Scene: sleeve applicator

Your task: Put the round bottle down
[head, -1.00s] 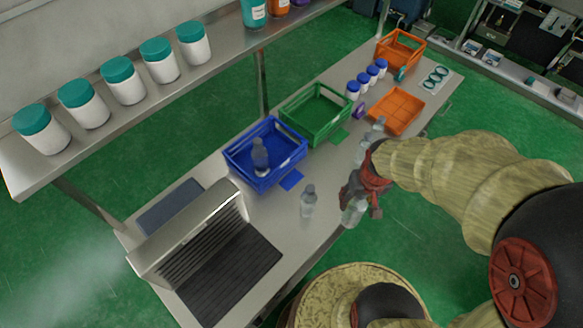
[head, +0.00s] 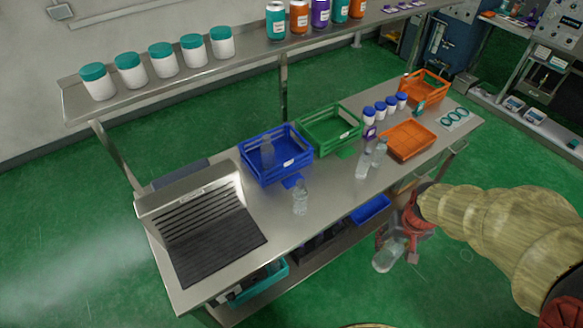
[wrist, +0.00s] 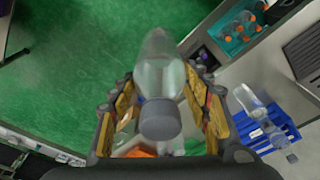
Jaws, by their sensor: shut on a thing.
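My gripper (head: 402,238) is shut on a clear bottle with a grey cap (head: 389,256), held out past the table's front edge over the green floor. The wrist view shows this bottle (wrist: 160,85) between the finger pads, cap toward the camera. On the steel table (head: 325,215) a clear bottle (head: 300,198) stands near the blue crate. Two more clear bottles stand side by side (head: 362,164) (head: 379,152) left of the orange tray. Another bottle (head: 267,153) is in the blue crate (head: 277,165).
A green crate (head: 331,130), an orange tray (head: 408,140) and several blue-capped white jars (head: 381,112) are on the table. A dark grooved machine (head: 205,220) takes its left end. A shelf (head: 150,85) with jars and cans overhangs the back. The table's front middle is clear.

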